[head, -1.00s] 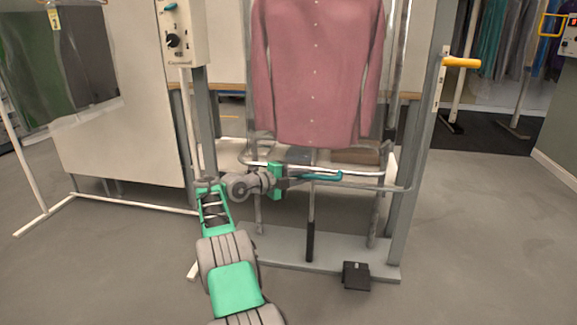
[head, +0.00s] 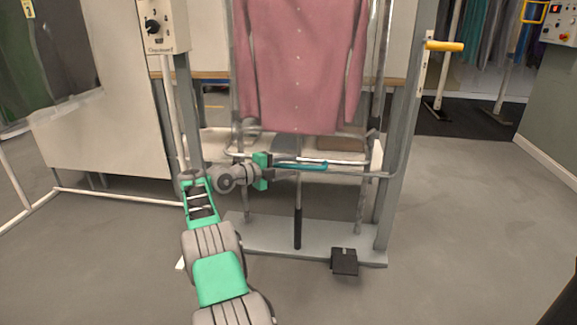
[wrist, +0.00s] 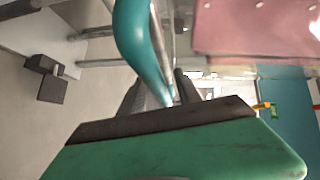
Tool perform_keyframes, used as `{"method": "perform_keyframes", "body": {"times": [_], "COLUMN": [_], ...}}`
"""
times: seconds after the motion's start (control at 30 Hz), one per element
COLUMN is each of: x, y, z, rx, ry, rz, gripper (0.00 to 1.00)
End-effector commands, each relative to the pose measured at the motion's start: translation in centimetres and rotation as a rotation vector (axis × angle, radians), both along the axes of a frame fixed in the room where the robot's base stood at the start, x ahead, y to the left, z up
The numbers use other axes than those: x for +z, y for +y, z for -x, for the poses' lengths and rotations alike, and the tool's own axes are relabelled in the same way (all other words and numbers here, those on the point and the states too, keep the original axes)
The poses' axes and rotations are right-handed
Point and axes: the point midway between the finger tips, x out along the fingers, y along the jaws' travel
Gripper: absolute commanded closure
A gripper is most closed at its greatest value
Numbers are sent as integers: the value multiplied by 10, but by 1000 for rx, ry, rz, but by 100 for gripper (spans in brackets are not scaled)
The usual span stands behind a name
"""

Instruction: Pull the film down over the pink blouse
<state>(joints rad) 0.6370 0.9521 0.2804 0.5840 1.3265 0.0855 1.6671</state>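The pink blouse (head: 299,75) hangs buttoned in the middle of the head view, and its hem shows at the upper right of the wrist view (wrist: 250,28). Clear film shows faintly beside and below the blouse; its lower edge is hard to make out. A teal curved handle (head: 312,164) sits on the bar of a metal frame below the hem. My gripper (head: 281,163) is at the left part of this handle. In the wrist view the teal handle (wrist: 143,40) runs down between the two dark fingers, which look closed on it.
The stand has grey posts (head: 402,150) and a base plate (head: 320,246) with a black pedal (head: 344,261). A control box (head: 162,25) is at upper left, and a yellow lever (head: 445,46) sticks out right. The floor at the right is open.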

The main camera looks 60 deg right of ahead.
Motion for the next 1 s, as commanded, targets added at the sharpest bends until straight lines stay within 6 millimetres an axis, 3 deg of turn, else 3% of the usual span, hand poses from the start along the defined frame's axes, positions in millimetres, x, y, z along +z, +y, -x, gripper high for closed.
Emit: {"method": "perform_keyframes", "body": {"times": [0.17,0.5,0.9,1.0], "x": [4,12,11,24], "y": [11,66,70,73], "z": [-6,-32,-33,-39], "rx": [2,1,-1,22], "ry": [1,0,0,9], "rz": [-1,-1,0,-18], "gripper": [60,60,60,60]}}
